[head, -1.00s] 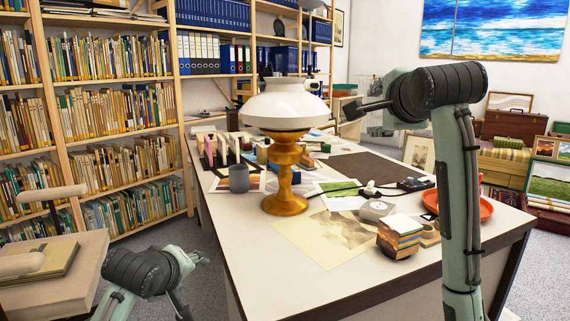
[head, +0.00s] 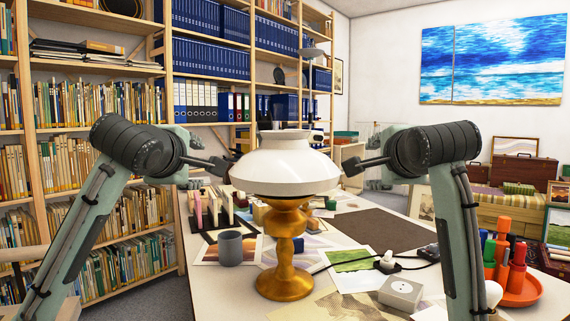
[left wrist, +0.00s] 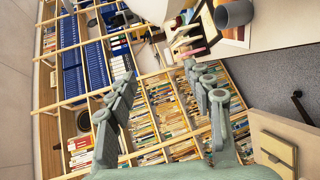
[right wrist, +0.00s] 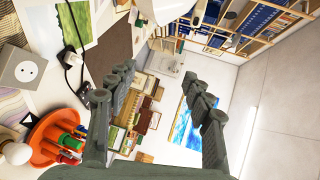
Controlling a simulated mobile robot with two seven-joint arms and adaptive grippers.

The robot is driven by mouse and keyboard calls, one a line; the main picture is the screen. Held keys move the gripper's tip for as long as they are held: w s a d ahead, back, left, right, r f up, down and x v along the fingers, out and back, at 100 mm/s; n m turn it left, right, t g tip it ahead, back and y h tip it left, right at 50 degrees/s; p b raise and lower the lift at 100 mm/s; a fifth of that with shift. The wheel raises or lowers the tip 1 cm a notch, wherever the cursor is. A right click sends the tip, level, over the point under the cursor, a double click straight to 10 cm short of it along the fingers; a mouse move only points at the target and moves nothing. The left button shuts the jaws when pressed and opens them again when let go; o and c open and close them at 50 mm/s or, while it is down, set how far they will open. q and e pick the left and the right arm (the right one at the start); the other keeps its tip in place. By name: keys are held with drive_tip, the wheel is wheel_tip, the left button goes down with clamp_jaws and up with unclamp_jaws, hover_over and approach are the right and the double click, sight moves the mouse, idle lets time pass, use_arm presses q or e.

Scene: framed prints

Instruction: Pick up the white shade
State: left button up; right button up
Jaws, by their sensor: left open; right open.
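The white shade (head: 285,165) sits on an amber turned lamp base (head: 285,265) near the middle of the desk in the head view. My left gripper (head: 222,167) is just left of the shade, and my right gripper (head: 348,167) is just right of it, both at about its height. In the left wrist view my left gripper's fingers (left wrist: 160,95) are spread, with part of the shade (left wrist: 150,10) at the top edge. In the right wrist view my right gripper's fingers (right wrist: 165,95) are spread and empty, with the shade (right wrist: 165,10) at the top.
The desk holds a grey mug (head: 230,248), a white socket box (head: 400,293), a dark mat (head: 385,232), loose prints, and an orange tray (head: 525,290) with markers at the right. Bookshelves (head: 100,110) stand behind on the left.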

use_arm(q)
drive_tip(key=d+x, duration=0.1)
drive_tip(key=x, duration=1.2)
drive_tip(key=shift+w+d, duration=0.25)
use_arm(e)
drive_tip(key=a+x, duration=0.1)
drive_tip(key=x, duration=1.2)
drive_tip(key=shift+w+a, duration=0.25)
use_arm(q)
drive_tip(key=shift+f, duration=0.1)
use_arm(e)
drive_tip(key=shift+f, duration=0.1)
